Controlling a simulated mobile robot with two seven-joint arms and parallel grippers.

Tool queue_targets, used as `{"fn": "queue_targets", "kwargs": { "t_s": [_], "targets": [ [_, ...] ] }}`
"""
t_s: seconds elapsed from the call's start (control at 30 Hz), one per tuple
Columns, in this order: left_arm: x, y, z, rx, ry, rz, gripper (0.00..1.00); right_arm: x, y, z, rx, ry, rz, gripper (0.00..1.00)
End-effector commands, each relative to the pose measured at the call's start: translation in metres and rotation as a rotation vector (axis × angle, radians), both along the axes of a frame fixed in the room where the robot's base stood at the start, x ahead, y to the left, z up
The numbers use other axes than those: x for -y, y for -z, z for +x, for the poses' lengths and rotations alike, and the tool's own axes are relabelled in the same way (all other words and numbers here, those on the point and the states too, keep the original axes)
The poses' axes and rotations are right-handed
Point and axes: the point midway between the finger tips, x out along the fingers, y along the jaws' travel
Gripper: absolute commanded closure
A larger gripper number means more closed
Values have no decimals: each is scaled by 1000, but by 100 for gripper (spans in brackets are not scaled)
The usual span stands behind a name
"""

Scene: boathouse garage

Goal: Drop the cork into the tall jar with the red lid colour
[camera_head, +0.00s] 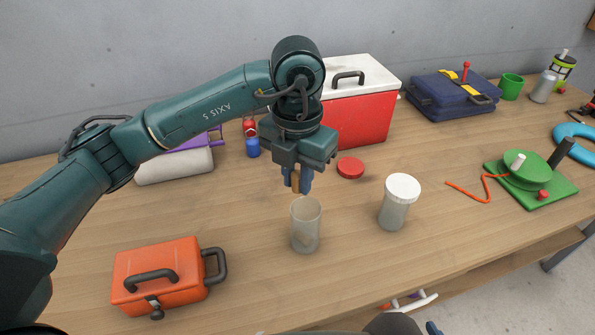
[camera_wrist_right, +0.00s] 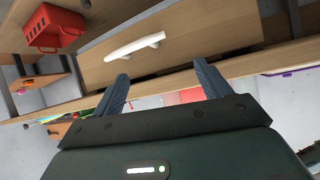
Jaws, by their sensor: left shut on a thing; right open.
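My left gripper (camera_head: 298,188) points down, shut on the small brown cork (camera_head: 295,184), which is mostly hidden by the fingers. It is above the open mouth of a tall clear jar (camera_head: 305,231), which stands upright with no lid on. A round red lid (camera_head: 350,167) lies flat on the table behind that jar, to the right. A second tall jar (camera_head: 394,213) stands to the right, closed with a white lid (camera_head: 403,187). My right gripper (camera_wrist_right: 160,72) is open and empty in the right wrist view, facing a drawer front with a white handle (camera_wrist_right: 135,46).
An orange toolbox (camera_head: 165,275) stands front left. A red cooler (camera_head: 355,110) with a white top and a blue case (camera_head: 452,100) stand behind. A green reel (camera_head: 527,172) with an orange cord is at right. The table around the jars is mostly clear.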

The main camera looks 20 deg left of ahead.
Motion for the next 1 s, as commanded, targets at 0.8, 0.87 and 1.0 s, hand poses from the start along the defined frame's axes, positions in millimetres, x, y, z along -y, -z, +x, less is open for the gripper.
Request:
{"fn": "queue_targets", "kwargs": {
  "t_s": [0.8, 0.87, 1.0],
  "targets": [
    [0, -22, 1, 5, -1, -1, 55, 1, 0, 2, 1, 15, 6, 24],
    [0, -35, 1, 6, -1, -1, 55, 1, 0, 2, 1, 15, 7, 24],
    [0, -68, 1, 8, -1, 1, 55, 2, -3, 2, 1, 11, 1, 24]
  ]
}}
